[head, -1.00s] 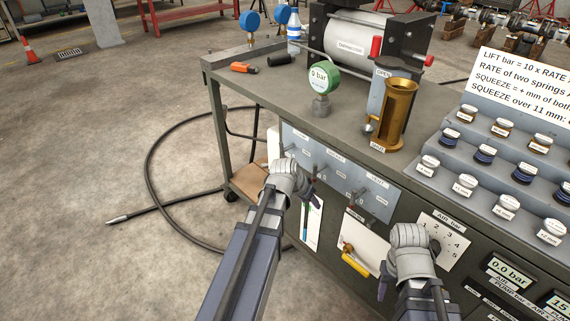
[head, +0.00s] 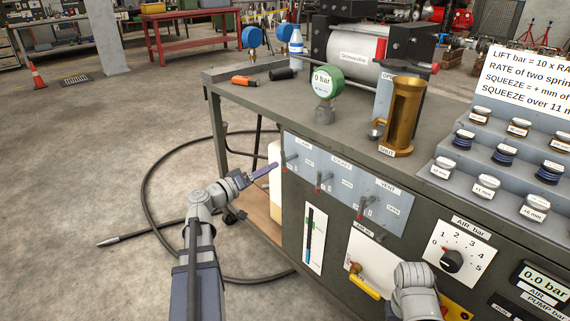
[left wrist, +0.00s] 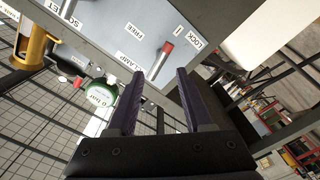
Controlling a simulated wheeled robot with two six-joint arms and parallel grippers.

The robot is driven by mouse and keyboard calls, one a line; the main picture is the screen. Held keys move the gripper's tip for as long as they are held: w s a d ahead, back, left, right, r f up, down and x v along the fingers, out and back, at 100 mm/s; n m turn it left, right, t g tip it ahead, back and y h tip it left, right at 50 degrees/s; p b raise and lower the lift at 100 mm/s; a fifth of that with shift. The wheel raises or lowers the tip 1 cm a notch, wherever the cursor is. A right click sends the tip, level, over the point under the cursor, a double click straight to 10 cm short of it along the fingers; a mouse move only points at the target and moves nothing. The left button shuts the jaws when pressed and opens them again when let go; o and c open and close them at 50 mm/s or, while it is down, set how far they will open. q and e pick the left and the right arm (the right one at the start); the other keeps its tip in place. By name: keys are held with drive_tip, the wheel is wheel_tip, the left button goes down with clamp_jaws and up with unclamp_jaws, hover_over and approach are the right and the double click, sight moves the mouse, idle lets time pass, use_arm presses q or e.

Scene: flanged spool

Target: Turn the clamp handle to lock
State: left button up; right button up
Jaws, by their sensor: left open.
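The clamp handle (left wrist: 165,50) is a thin metal lever with a red end on the grey panel, between the FREE and LOCK labels in the left wrist view. In the head view it is the leftmost lever (head: 286,164). My left gripper (head: 268,171) is open, its dark purple fingers pointing at the panel's left end. In the left wrist view the gripper (left wrist: 158,76) has its fingertips either side of the line to the handle; contact cannot be made out. My right wrist (head: 413,280) is low at the bench front; its fingers cannot be made out.
Two similar levers, for the socket (head: 323,178) and vent (head: 364,202), stand to the right on the panel. A green gauge (head: 326,81) and brass cylinder (head: 405,115) stand on the bench. A black hose (head: 150,170) lies on open floor at left.

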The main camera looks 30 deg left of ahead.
sight(285, 159)
use_arm(q)
drive_tip(key=x, duration=0.7)
drive_tip(key=shift+w+d+f, duration=0.1)
drive_tip(key=shift+w, duration=0.15)
clamp_jaws()
idle(0.4)
